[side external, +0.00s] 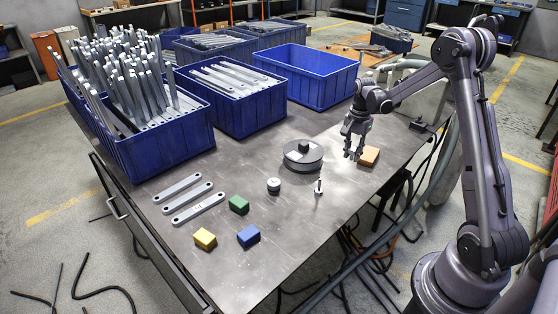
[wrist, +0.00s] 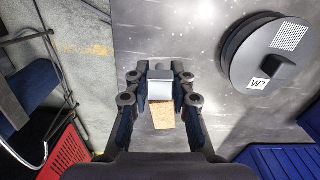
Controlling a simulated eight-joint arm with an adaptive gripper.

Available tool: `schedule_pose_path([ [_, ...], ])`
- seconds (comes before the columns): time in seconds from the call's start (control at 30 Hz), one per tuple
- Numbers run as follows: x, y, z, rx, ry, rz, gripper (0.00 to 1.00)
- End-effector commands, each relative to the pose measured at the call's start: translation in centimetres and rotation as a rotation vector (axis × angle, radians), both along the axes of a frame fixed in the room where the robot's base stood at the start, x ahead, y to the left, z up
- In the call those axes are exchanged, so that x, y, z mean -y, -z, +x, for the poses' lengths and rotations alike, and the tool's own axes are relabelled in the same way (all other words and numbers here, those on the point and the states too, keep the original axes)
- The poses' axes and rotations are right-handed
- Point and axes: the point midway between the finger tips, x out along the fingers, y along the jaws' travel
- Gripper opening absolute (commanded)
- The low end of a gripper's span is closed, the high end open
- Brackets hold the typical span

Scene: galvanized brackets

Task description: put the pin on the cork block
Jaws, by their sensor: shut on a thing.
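My gripper (side external: 353,154) is low over the table's right part, beside the tan cork block (side external: 368,156) in the side view. In the wrist view my gripper (wrist: 161,84) is shut on a pale silver piece, which I take to be the pin (wrist: 160,91). The pin is hard to make out in the side view. The cork block (wrist: 163,117) shows in the wrist view just below the pin in the picture, partly covered by it. I cannot tell whether the pin touches the block.
A dark round weight marked W7 (side external: 303,155) lies left of my gripper. A small cylinder (side external: 273,185) and a small upright light piece (side external: 318,187) stand nearer. Green (side external: 239,205), yellow (side external: 205,239) and blue (side external: 248,236) blocks lie in front. Blue bins (side external: 309,77) line the back.

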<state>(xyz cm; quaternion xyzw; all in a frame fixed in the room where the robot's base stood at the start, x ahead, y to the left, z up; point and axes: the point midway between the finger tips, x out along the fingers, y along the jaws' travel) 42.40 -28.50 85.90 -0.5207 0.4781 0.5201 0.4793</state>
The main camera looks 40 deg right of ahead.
Motion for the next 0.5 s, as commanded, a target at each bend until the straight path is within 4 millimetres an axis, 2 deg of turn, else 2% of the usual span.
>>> schedule_pose_path([
  [0.03,2.6,-0.2,-0.8,0.0,0.018,0.0,0.0],
  [0.2,9.9,-0.9,-4.0,0.001,0.048,0.0,0.0],
  [0.4,16.3,-1.5,-8.2,0.002,0.072,0.0,0.0],
  [0.5,18.2,-1.8,-9.8,0.002,0.079,0.0,0.0],
])
